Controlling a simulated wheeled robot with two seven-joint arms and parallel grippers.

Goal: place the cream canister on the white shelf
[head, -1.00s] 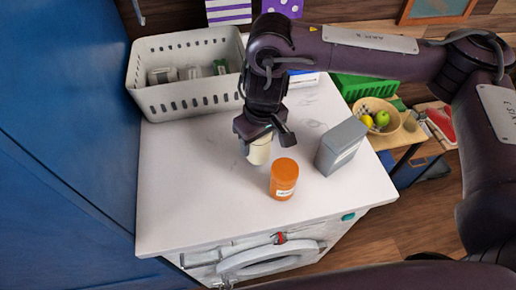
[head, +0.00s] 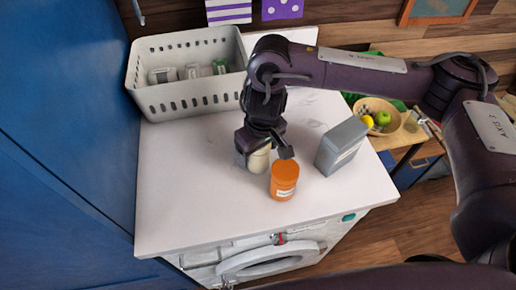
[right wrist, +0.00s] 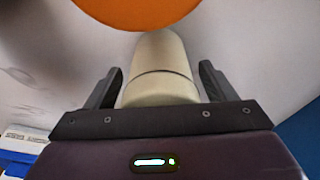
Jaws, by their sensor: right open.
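The cream canister (head: 259,161) stands on the white top of the washing machine, partly hidden behind my right gripper (head: 266,154) in the head view. In the right wrist view the cream canister (right wrist: 160,72) lies between the two spread fingers of the right gripper (right wrist: 156,88), with a gap on each side. The right gripper is open around it. My left gripper is not in view. I cannot tell which surface is the white shelf; the white top (head: 190,205) is the clear white surface under the canister.
An orange jar (head: 284,181) stands close in front of the canister, and a grey box (head: 341,147) stands to its right. A white perforated basket (head: 190,99) with small items is at the back left. A wooden bowl of fruit (head: 378,116) is beyond the right edge.

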